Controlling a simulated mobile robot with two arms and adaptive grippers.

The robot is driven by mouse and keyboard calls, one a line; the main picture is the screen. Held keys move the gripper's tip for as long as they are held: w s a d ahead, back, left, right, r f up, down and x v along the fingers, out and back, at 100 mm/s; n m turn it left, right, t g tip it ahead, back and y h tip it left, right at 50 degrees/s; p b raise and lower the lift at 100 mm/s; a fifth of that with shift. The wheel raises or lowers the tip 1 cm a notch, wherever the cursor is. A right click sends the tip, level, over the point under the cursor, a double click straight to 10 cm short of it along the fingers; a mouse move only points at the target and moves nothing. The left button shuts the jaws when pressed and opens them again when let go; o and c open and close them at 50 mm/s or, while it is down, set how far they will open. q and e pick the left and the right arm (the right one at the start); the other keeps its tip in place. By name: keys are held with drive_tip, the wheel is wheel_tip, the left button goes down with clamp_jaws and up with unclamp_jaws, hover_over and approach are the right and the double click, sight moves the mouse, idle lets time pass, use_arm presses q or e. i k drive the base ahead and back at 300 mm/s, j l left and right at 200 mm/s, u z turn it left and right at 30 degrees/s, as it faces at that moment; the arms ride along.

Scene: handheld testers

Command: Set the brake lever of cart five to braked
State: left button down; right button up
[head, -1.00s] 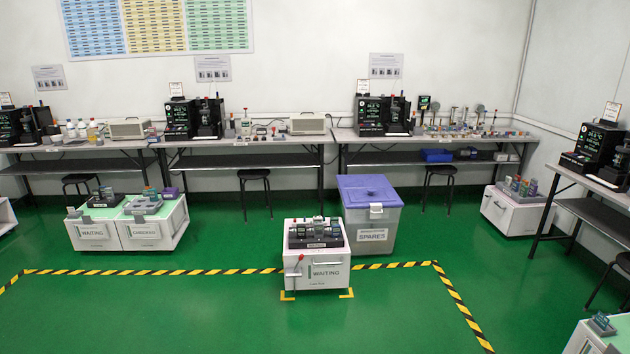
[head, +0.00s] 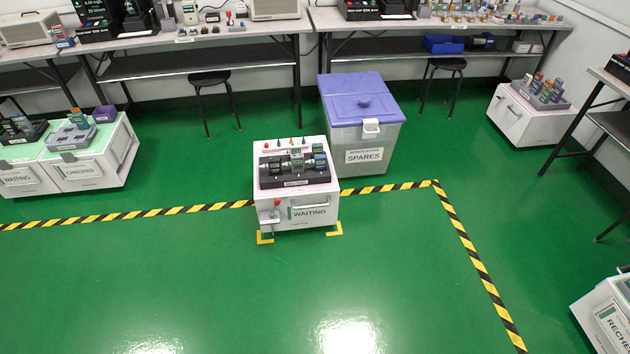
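A white cart (head: 326,221) labelled WAITING stands in the middle of the head view on the green floor, between yellow corner marks. Its number is too small to read. A lever with a red knob (head: 277,203) sits at the cart's front left corner; the knob is at the top, and I cannot tell which setting this is. A dark tray (head: 268,183) with several handheld testers lies on top of the cart. Neither of my grippers shows in the head view.
A SPARES bin (head: 362,135) with a purple lid stands close behind the cart. Yellow-black floor tape (head: 150,213) runs past the cart. Other carts stand left (head: 98,175) and right (head: 530,116). Benches (head: 205,45) line the wall. The floor in front is clear.

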sight(278, 201)
drive_tip(key=i+j+z, duration=0.3)
drive_tip(key=i, duration=0.15)
drive_tip(key=i+j+z, duration=0.3)
drive_tip(key=i, duration=0.15)
drive_tip(key=l, duration=0.1)
